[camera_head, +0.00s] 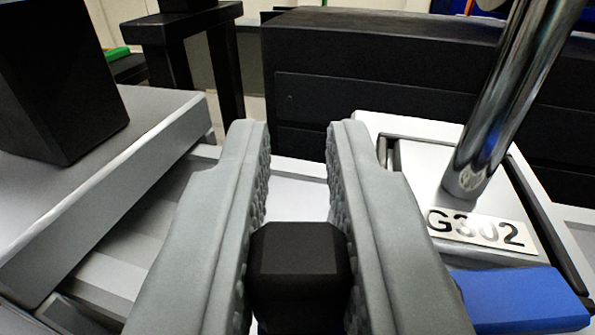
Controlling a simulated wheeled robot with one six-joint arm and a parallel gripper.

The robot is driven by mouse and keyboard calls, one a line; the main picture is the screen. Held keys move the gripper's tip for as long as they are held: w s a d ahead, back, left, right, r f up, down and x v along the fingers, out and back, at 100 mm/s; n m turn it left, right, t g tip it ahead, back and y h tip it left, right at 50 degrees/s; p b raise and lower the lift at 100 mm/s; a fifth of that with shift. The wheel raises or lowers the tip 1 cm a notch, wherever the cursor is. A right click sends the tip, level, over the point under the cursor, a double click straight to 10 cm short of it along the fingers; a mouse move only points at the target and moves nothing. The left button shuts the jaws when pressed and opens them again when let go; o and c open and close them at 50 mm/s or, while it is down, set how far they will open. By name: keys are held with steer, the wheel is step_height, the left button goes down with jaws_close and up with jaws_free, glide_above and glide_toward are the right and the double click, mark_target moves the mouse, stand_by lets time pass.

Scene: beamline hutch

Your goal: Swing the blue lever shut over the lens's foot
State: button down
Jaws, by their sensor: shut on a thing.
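My gripper (298,150) points away from the camera, its two grey ribbed fingers on either side of a black block-like knob (298,265) with bevelled edges. It is shut on this knob. Slivers of blue show at the knob's lower edges, at the bottom of the picture. A blue bar (520,298), which looks like part of the blue lever, lies at the lower right beside the label. Whether it joins the knob is hidden by the right finger. The lens's white foot (415,170) carries a chrome post (505,105) and a "G302" label (475,230). The lens itself is out of view.
A long black housing (380,75) stands behind the foot. A grey rail block (110,170) with a black box (60,85) on it is at the left. A black stand (185,30) is at the back left. The chrome post rises close to my right finger.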

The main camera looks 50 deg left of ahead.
steer(key=c, duration=1.4)
jaws_free()
steer(key=shift+o, duration=0.2)
steer(key=shift+d, duration=0.1)
steer(key=v, duration=1.7)
steer(key=shift+s+d, duration=0.15)
